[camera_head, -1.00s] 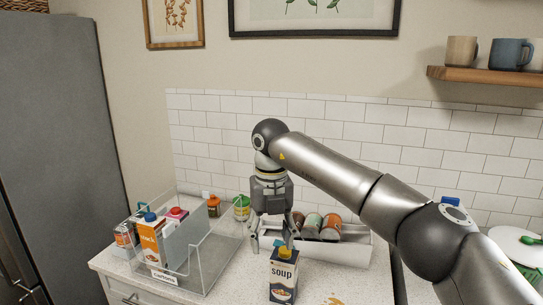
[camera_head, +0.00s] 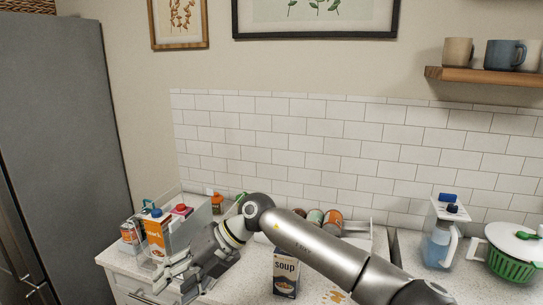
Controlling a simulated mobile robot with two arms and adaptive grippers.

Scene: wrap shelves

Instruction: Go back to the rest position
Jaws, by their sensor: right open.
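My right arm reaches across the counter (camera_head: 235,288) from the lower right. Its right gripper (camera_head: 172,285) is low at the counter's front left, pointing down and left, open with nothing seen between its fingers. It is in front of the clear carton bin and hides part of it. A soup carton (camera_head: 286,275) stands upright on the counter, right of the gripper and apart from it. My left gripper is not in view.
The clear bin holds an orange carton (camera_head: 157,236) and other cartons. Behind my arm, cans (camera_head: 333,219) lie in a white tray. A shelf with mugs (camera_head: 504,54) hangs above.

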